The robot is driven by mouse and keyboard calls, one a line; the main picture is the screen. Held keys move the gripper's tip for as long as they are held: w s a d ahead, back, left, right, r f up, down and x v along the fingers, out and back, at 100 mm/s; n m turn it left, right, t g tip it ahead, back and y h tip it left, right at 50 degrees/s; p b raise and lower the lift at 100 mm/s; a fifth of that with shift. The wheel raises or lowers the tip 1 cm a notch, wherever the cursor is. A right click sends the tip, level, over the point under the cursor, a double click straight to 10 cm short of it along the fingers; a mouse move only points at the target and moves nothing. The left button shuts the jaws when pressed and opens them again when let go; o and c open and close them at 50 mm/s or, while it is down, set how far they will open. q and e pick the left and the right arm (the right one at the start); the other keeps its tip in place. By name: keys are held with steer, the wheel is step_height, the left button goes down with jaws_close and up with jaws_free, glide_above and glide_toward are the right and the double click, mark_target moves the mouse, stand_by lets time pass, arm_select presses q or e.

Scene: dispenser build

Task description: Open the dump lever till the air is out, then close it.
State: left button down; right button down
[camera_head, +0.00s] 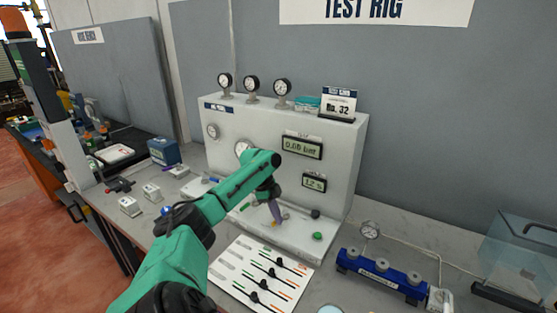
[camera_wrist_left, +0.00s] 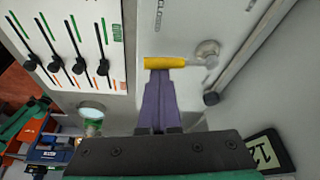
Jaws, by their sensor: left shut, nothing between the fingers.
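The dump lever has a yellow handle (camera_wrist_left: 165,63) and a grey pivot (camera_wrist_left: 207,53) in the left wrist view. In the head view, a little yellow (camera_head: 274,224) shows by my fingertips, and the rest is hidden. My left gripper (camera_head: 279,217) has purple fingers, shut and empty. In the left wrist view its fingertips (camera_wrist_left: 161,76) are right against or just beside the handle's long side; I cannot tell if they touch. A pressure display (camera_head: 302,147) on the white rig (camera_head: 340,140) reads about 0.6 bar, last digit unclear. My right gripper is out of view.
A lower display (camera_head: 314,182) seems to show 12. A green button (camera_head: 317,236) and a black knob (camera_head: 315,214) sit right of the lever. A slider panel (camera_head: 235,270) lies in front. A blue manifold (camera_head: 382,273) stands at the right.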

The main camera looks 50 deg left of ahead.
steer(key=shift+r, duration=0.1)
